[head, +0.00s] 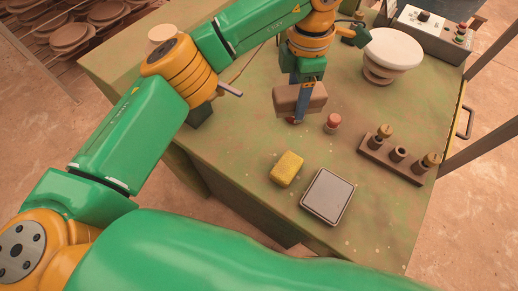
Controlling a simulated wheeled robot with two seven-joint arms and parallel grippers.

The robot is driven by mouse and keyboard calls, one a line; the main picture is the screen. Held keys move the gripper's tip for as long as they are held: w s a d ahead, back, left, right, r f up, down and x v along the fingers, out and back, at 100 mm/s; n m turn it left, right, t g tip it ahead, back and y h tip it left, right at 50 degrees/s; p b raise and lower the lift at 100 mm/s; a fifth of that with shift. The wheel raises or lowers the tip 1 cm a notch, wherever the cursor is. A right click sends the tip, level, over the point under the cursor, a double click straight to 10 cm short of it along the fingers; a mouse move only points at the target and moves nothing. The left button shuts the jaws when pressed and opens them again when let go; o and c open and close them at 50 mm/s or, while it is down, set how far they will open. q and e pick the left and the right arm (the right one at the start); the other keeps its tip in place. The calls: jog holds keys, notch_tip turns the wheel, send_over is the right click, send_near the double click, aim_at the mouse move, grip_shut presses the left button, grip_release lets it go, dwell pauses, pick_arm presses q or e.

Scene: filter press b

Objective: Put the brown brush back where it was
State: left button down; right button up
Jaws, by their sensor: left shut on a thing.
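My left gripper (299,118) hangs over the green work table, past its middle, pointing down. It is shut on the brown brush (315,98), a brown block lying crosswise in the fingers. The fingers cover the middle of the brush, and no bristles can be made out. I cannot tell whether its underside touches the table. My right gripper is not in view.
On the worn green table (245,125) are a red knob (332,122), a yellow sponge (287,169), a grey square plate (328,196), a brown rack (391,161) with plugs, a white round-topped stand (393,49) and a control box (433,33). The left front is clear.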

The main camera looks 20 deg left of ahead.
aim_at(315, 108)
pick_arm(q)
jog(key=d+f+n, duration=0.1)
jog(key=n, duration=0.1)
jog(key=d+f+n+b, duration=0.1)
jog(key=n, duration=0.1)
jog(key=d+f+n+b, duration=0.1)
jog(key=d+n, duration=0.1)
jog(key=n, duration=0.1)
jog(key=shift+s+f, duration=0.3)
jog(key=shift+f, duration=0.1)
jog(key=s+a+f, duration=0.1)
jog(key=a+f, duration=0.2)
jog(key=a, duration=0.1)
jog(key=s+a+f+n+p, duration=0.1)
jog(key=a+f, duration=0.2)
jog(key=a, duration=0.1)
jog(key=s+a+f+n+p, duration=0.1)
jog(key=a+f, duration=0.2)
jog(key=a, duration=0.1)
jog(key=shift+s+a+f, duration=0.2)
jog(key=shift+a, duration=0.15)
jog(key=f, duration=0.1)
jog(key=f+p, duration=0.1)
jog(key=f, duration=0.1)
jog(key=shift+s+a+f, duration=0.1)
jog(key=shift+a+f, duration=0.15)
jog(key=shift+f, duration=0.25)
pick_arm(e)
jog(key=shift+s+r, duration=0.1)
